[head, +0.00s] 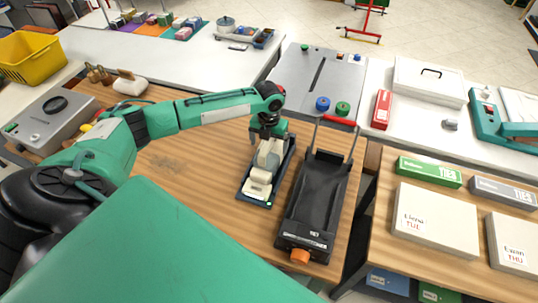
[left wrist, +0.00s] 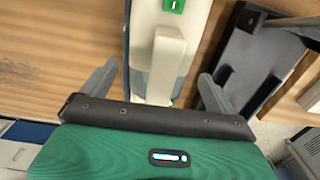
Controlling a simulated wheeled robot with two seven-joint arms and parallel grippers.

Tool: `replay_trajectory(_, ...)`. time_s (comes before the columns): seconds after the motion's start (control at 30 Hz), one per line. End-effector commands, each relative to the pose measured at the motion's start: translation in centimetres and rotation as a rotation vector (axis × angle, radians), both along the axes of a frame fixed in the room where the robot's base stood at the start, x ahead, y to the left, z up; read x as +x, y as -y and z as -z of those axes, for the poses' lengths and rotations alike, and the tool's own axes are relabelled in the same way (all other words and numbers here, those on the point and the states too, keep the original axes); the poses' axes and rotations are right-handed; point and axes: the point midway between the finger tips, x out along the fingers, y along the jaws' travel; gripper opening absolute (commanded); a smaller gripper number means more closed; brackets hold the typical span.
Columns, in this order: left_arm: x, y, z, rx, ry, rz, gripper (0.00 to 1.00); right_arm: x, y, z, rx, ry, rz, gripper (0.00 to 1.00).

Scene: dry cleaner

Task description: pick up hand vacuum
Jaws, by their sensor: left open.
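The hand vacuum (head: 262,173) is cream and grey and lies on a dark blue dock or tray (head: 249,196) on the wooden table. It also shows in the left wrist view (left wrist: 160,55), with a green button on its top. My left gripper (head: 268,133) is directly above its far end, pointing down. In the left wrist view the open fingers (left wrist: 158,85) stand on either side of the vacuum's narrow handle part, with gaps on both sides. Whether they are down at handle height is unclear. My right gripper is not in view.
A black tray-like machine (head: 316,200) with a red handle and orange knob stands close to the right of the dock. A grey box device (head: 50,124) and a white roll (head: 130,87) are at the left. Bare wood lies left of the dock.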

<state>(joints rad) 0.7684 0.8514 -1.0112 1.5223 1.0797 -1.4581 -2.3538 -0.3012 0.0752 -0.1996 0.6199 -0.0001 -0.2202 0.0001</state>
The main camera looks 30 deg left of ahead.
Motion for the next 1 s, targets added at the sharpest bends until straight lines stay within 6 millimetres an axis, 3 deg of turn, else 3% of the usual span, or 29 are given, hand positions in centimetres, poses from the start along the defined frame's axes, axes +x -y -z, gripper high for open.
replay_trajectory(0.17, 0.0, 0.0, 1.0, 0.001, 0.000, 0.002, 0.92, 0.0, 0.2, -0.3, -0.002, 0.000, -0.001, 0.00)
replay_trajectory(1.0, 0.0, 0.0, 1.6, 0.001, 0.000, 0.000, 0.92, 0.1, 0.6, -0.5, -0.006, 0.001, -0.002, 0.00)
